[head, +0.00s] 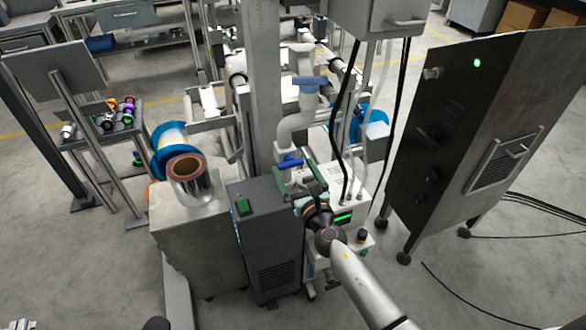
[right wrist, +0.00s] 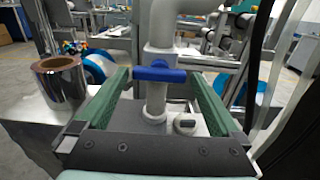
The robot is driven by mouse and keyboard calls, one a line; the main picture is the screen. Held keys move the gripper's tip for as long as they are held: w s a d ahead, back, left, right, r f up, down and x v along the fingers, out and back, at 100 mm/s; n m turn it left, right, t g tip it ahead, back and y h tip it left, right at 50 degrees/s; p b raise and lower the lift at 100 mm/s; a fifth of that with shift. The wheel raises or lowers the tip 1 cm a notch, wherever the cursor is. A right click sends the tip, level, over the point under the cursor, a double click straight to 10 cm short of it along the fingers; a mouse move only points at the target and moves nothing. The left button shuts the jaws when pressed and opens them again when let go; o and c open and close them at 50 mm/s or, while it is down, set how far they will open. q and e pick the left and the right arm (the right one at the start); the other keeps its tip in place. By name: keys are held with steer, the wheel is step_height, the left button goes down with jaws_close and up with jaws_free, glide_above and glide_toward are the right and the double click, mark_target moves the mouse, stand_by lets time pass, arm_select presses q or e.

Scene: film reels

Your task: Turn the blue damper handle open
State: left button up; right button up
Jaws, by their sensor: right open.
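The blue damper handle (head: 290,161) is a short bar on a white vertical pipe. In the right wrist view the blue handle (right wrist: 160,74) lies crosswise, at right angles to the pipe. My right gripper (head: 298,170) reaches in from the lower right with its green fingers apart. In the right wrist view the open right gripper (right wrist: 159,76) has one finger on each side of the handle and pipe. The handle shows between the fingertips, with no clear contact.
A second blue handle (head: 310,84) sits higher on the pipework. A metallic film roll (head: 188,176) stands on a grey cabinet to the left. A dark cabinet (head: 465,130) stands to the right. Black cables (head: 398,95) hang close to the right of the handle.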

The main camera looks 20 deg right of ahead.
steer(key=shift+w, duration=0.65)
steer(key=shift+c, duration=0.2)
steer(key=c, duration=1)
